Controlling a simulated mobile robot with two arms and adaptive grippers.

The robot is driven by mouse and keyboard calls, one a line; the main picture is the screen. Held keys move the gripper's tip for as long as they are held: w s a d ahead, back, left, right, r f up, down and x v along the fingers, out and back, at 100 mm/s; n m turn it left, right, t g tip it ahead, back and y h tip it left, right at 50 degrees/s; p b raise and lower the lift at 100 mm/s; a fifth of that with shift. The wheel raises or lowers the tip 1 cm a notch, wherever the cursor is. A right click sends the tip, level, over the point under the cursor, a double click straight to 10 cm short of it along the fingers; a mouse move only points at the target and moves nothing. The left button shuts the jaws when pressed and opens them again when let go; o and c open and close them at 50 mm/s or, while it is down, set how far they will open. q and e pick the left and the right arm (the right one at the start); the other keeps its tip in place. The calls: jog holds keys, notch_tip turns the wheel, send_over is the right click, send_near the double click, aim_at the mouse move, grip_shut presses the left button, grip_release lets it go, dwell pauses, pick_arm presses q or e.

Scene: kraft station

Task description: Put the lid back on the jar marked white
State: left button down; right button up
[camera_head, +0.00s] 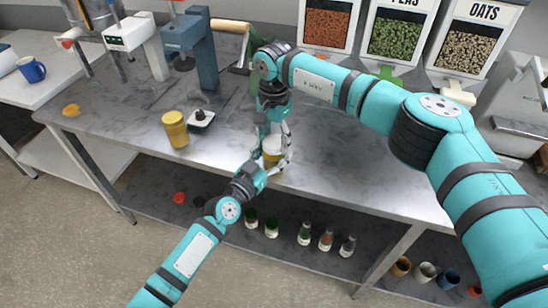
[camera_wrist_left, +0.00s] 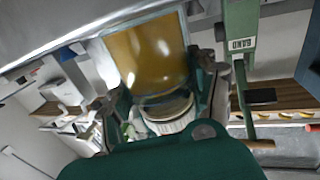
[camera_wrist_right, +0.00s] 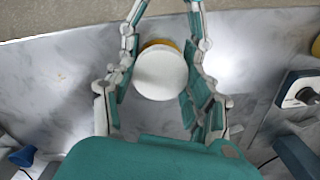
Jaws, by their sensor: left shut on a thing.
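A clear jar with amber contents (camera_wrist_left: 150,55) is held upright at the table's front edge by my left gripper (camera_head: 266,172), which is shut on it. In the left wrist view the jar fills the middle between the fingers. A round white lid (camera_wrist_right: 161,72) is at its mouth, with a sliver of amber showing behind it in the right wrist view. I cannot tell whether the lid is fully seated. My right gripper (camera_wrist_right: 160,60) points down over the jar. Its fingers stand apart on either side of the lid. No marking on the jar is readable.
Another yellow jar (camera_head: 175,128) stands on the metal table (camera_head: 115,125), left of the grippers, beside a small dark-topped device (camera_head: 201,118). Dispensers line the back. Several bottles and a red lid (camera_head: 179,197) are on the lower shelf.

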jog(key=c, duration=0.6)
jog(key=shift+o, duration=0.2)
jog(key=m, duration=2.3)
jog(key=shift+m, duration=0.3)
jog(key=m, duration=0.3)
jog(key=o, duration=1.4)
jog(key=shift+f, duration=0.1)
jog(key=shift+c, duration=0.2)
notch_tip(320, 180, up, 12)
